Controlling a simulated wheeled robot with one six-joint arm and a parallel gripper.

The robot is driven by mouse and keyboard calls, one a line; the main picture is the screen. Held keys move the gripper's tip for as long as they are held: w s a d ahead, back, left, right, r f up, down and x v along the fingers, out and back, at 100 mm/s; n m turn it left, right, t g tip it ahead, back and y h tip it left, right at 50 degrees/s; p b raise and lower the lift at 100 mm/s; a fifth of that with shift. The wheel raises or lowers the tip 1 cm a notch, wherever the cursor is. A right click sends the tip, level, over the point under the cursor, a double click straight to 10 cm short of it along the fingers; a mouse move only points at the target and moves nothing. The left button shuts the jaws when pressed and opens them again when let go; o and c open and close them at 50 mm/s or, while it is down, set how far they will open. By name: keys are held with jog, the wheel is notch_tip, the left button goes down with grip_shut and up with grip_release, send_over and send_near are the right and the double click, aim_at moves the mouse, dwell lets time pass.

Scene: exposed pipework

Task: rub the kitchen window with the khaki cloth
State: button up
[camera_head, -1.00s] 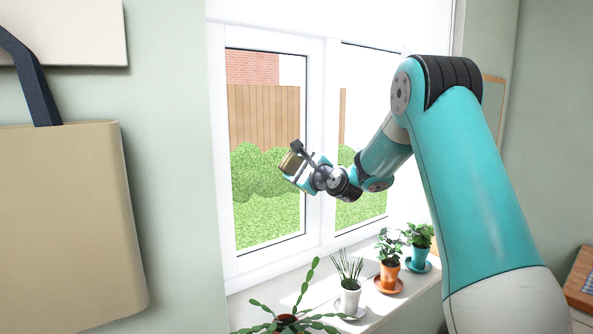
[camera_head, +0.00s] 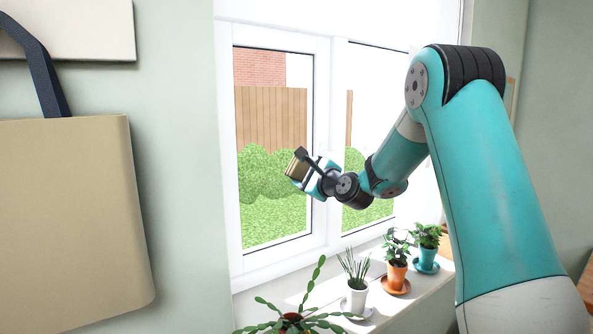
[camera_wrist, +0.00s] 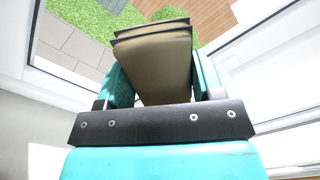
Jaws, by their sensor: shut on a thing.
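The khaki cloth (camera_head: 297,164) is a folded pad held in my gripper (camera_head: 306,176), in front of the left pane of the kitchen window (camera_head: 272,208). In the wrist view the cloth (camera_wrist: 158,62) fills the space between the two teal fingers of my gripper (camera_wrist: 160,85), which is shut on it. Its layered far edge points toward the glass. Whether the cloth touches the glass I cannot tell. The window has two panes in a white frame, with grass, bushes and a fence behind.
Potted plants stand on the sill below: a cactus (camera_head: 292,318), a white pot (camera_head: 356,299), an orange pot (camera_head: 396,275) and a teal pot (camera_head: 427,257). A beige bag (camera_head: 70,220) hangs on the left wall. The space directly before the left pane is clear of plants.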

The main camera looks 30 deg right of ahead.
aim_at(266, 183)
jog(key=a+f+n, duration=0.5)
jog(key=a+n, duration=0.2)
jog(key=a, duration=0.2)
jog(key=shift+n, duration=0.4)
jog(key=shift+w+a+p, duration=0.2)
jog(key=shift+w+p, duration=2.35)
jog(key=shift+w, duration=0.8)
jog(key=shift+w+p, duration=0.45)
jog(key=shift+w, duration=0.55)
jog(key=shift+d+f+b, duration=0.25)
jog(key=shift+d+b, duration=0.3)
jog(key=shift+b, duration=0.1)
jog(key=shift+s+d+r+b, duration=0.1)
jog(key=shift+d+r+b, duration=0.05)
jog(key=shift+d+b, duration=1.1)
jog(key=shift+d, duration=0.2)
jog(key=shift+r, duration=0.1)
